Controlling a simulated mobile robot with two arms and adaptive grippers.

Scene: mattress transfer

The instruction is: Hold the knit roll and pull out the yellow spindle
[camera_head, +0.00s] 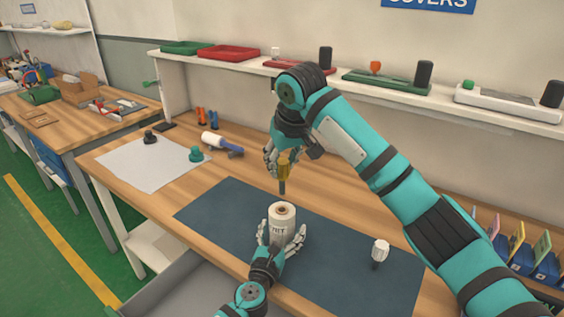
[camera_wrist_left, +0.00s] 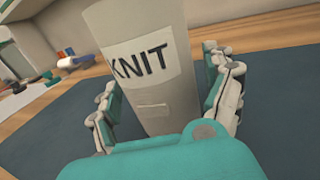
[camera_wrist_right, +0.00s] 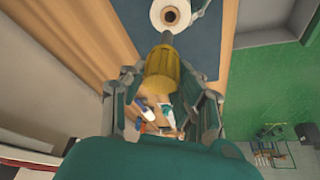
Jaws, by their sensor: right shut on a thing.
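The white knit roll (camera_head: 281,225) stands upright on the dark blue mat, its brown core open at the top. In the left wrist view the roll (camera_wrist_left: 143,60) shows its KNIT label. My left gripper (camera_head: 281,238) has its fingers on both sides of the roll, with small gaps visible between fingers and roll. My right gripper (camera_head: 281,160) is shut on the handle of the yellow spindle (camera_head: 283,168). The spindle points down above the roll, its dark shaft tip clear of the core. The spindle (camera_wrist_right: 162,75) also shows in the right wrist view.
The dark blue mat (camera_head: 225,205) has free room left and right of the roll. A small white-topped object (camera_head: 380,250) stands at its right. A white sheet (camera_head: 135,165) with two knobs and a blue-handled roller (camera_head: 220,144) lie at left. A shelf (camera_head: 440,103) runs behind.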

